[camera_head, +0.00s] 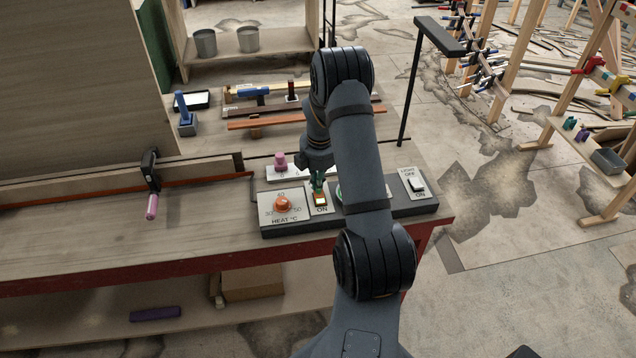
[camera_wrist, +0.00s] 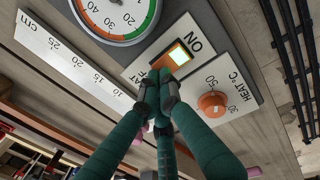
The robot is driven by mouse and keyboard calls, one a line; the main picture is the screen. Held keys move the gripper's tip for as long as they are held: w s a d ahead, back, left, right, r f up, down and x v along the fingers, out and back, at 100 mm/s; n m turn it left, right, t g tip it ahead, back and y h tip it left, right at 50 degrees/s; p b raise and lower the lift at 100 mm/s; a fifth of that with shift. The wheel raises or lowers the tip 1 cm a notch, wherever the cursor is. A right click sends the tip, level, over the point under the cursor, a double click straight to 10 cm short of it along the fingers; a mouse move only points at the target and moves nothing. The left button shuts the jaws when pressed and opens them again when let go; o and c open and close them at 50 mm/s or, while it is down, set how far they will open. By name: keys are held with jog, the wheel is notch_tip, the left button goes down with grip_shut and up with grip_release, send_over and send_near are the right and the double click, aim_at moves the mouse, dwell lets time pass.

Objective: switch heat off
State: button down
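My gripper (camera_head: 317,181) points down at the switch's back end. In the wrist view its teal fingers come together with dark tips (camera_wrist: 158,96), shut with nothing seen between them. The tips cover part of the HEAT OFF label, close to the switch's OFF end. I cannot tell whether they touch it.
An orange heat dial (camera_head: 283,204) sits left of the switch. A round gauge (camera_wrist: 118,12) is on the other side, mostly hidden by my arm in the head view. The light switch (camera_head: 416,185) is at the panel's right end. A pink knob (camera_head: 280,160) stands behind.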

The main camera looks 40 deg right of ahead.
jog(key=shift+w+d+f+b, duration=0.1)
jog(key=shift+w+f+b, duration=0.05)
jog(key=shift+f+b, duration=0.5)
jog(key=shift+r, duration=0.3)
jog(key=shift+s+a+r, duration=0.3)
jog(key=shift+s+a, duration=0.15)
jog(key=shift+s, duration=0.25)
jog(key=shift+w, duration=0.1)
